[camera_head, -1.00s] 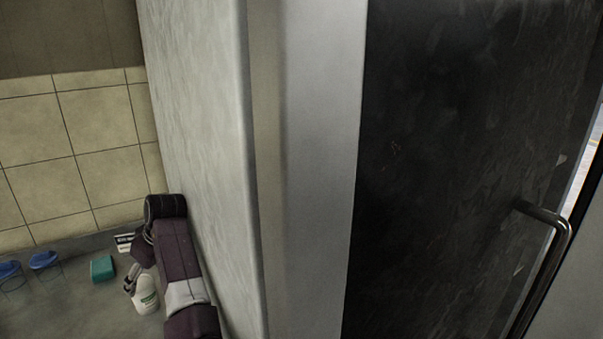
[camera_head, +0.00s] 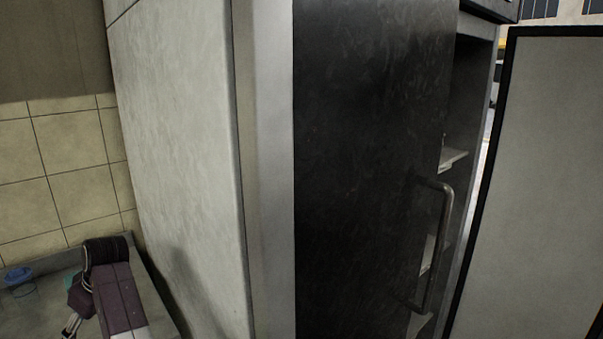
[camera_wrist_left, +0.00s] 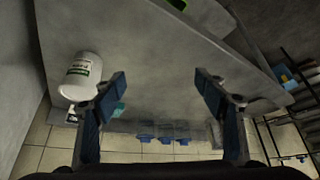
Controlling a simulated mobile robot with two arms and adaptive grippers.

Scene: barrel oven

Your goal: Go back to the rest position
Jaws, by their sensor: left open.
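My left gripper (camera_head: 72,324) shows at the lower left of the head view, beside my maroon arm and partly cut off by the bottom edge. In the left wrist view the left gripper (camera_wrist_left: 162,82) has its two blue fingers wide apart with nothing between them. It is over a grey counter (camera_wrist_left: 160,60). A white container (camera_wrist_left: 82,75) with a green label stands left of the left finger, apart from it. My right gripper is not in view.
A tall grey side wall (camera_head: 180,150) stands right of my arm. Beside it is a dark door (camera_head: 365,150) with a metal handle (camera_head: 446,235), then open shelves (camera_head: 453,158) and a pale black-edged panel (camera_head: 545,180). Blue cups (camera_wrist_left: 146,135) and a rack (camera_wrist_left: 285,130) also show.

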